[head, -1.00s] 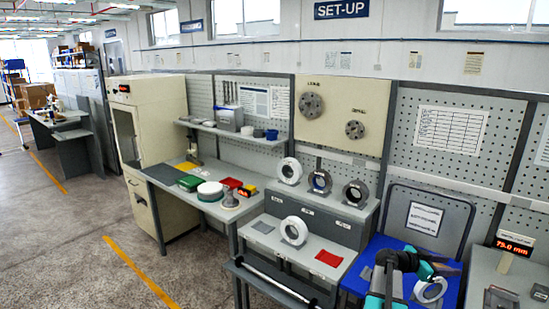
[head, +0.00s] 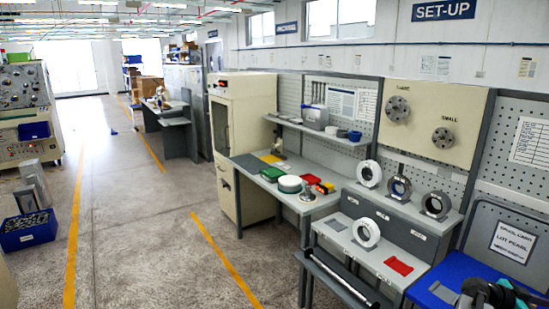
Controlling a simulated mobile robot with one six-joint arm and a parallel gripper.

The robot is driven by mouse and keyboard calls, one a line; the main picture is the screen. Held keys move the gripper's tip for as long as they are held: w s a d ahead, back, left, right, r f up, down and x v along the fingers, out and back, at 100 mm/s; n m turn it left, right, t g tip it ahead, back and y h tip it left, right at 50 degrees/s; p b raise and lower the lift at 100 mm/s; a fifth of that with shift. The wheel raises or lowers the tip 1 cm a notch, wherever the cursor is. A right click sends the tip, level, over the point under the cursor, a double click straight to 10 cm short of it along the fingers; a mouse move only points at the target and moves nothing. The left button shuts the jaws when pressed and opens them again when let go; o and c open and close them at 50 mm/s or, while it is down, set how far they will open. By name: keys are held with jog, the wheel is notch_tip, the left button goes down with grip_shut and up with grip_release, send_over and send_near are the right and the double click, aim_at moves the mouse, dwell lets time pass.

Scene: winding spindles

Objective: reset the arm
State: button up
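Part of my arm, dark with teal pieces, shows at the bottom right edge, in front of the blue mat (head: 440,272). My gripper's fingers are outside the picture, so I cannot see whether they hold anything. A white ring-shaped spool (head: 366,233) stands upright on the grey bench (head: 347,262). Several more ring spools stand on the raised step behind it, a white one (head: 369,174) at the left and a dark-centred one (head: 399,188) beside it.
A red pad (head: 398,265) lies on the bench. A blue bin (head: 28,231) sits far left. The floor aisle (head: 140,220) is clear.

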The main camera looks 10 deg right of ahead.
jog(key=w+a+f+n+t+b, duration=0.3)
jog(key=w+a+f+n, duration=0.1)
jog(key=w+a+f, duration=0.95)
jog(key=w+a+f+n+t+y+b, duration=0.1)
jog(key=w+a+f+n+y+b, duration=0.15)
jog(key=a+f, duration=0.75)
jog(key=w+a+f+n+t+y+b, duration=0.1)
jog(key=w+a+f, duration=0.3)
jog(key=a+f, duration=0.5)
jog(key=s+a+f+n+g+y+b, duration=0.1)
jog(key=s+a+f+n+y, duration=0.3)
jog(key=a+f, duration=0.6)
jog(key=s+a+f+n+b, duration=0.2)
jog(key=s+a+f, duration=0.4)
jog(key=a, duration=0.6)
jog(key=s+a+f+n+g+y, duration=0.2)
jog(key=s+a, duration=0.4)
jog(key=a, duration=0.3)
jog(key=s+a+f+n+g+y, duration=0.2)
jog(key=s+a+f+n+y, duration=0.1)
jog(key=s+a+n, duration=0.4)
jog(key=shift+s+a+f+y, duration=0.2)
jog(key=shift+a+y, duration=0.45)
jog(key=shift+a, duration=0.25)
